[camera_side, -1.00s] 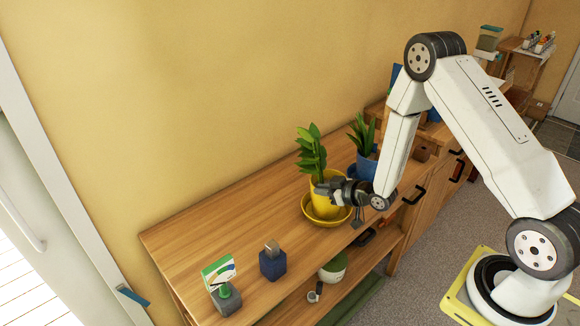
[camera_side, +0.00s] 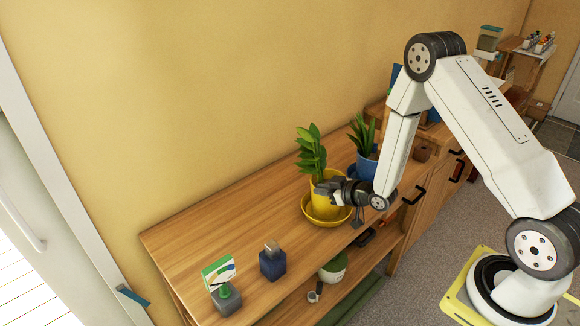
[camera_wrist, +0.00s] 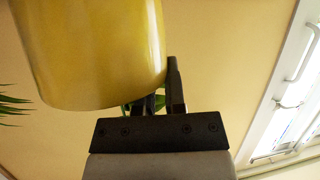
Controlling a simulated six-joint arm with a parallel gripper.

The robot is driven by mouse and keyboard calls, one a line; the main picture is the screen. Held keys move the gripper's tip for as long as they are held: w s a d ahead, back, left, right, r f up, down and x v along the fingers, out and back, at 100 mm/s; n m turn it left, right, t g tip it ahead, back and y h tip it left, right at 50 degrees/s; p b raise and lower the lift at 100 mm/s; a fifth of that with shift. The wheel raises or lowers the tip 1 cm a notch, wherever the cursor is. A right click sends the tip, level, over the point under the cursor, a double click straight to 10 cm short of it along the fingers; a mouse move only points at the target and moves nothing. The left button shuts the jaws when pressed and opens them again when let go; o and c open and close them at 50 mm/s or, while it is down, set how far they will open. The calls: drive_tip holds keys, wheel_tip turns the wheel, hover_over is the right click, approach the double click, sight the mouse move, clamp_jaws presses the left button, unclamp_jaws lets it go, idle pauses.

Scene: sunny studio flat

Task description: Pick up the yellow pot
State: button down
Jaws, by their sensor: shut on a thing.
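The yellow pot (camera_side: 322,204) holds a green leafy plant (camera_side: 312,155) and stands upright in a yellow saucer (camera_side: 310,216) on the wooden cabinet top. My gripper (camera_side: 325,188) comes in from the right at the upper part of the pot and is shut on it. In the wrist view, the pot (camera_wrist: 95,55) fills the upper left. There the dark fingers of my gripper (camera_wrist: 163,95) are at its right side, one partly hidden behind it. The exact contact is hard to see.
A blue pot (camera_side: 367,165) with a plant stands close behind, to the right. A dark blue bottle (camera_side: 272,264) and a card on a grey holder (camera_side: 227,299) stand at the front left. The cabinet top (camera_side: 215,232) left of the saucer is clear.

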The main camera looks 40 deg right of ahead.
sight(307, 158)
drive_tip(key=shift+s+f, duration=0.1)
drive_tip(key=shift+f, duration=0.05)
drive_tip(key=shift+r, duration=0.3)
drive_tip(key=shift+w+r, duration=0.2)
drive_tip(key=shift+r, duration=4.7)
drive_tip(key=shift+a+r, duration=0.1)
drive_tip(key=shift+r, duration=0.05)
